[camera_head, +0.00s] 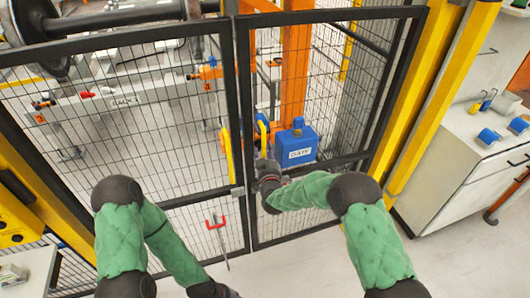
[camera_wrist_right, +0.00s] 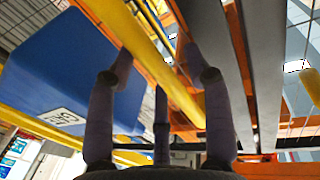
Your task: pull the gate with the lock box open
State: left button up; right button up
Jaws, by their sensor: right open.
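The gate has two black mesh leaves. The right leaf (camera_head: 342,160) carries the blue lock box (camera_head: 297,145) with a white label; the box also shows at left in the wrist view (camera_wrist_right: 62,75). A yellow handle (camera_head: 262,127) stands beside the box, near the meeting edge. In the wrist view the yellow bar (camera_wrist_right: 160,62) runs diagonally between my fingers. My right gripper (camera_head: 267,172) is just below the handle in the head view, and it is open in the wrist view (camera_wrist_right: 160,65). Contact with the bar cannot be told. My left gripper is out of view; its arm is low at left.
The left leaf (camera_head: 240,110) has its own yellow handle (camera_head: 227,155) and a red U-shaped piece (camera_head: 216,223) low on it. A yellow post (camera_head: 425,110) and a grey cabinet (camera_head: 455,170) stand at right. The floor in front of the gate is clear.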

jog(key=shift+w, duration=0.2)
grip_shut()
jog(key=shift+s, duration=0.1)
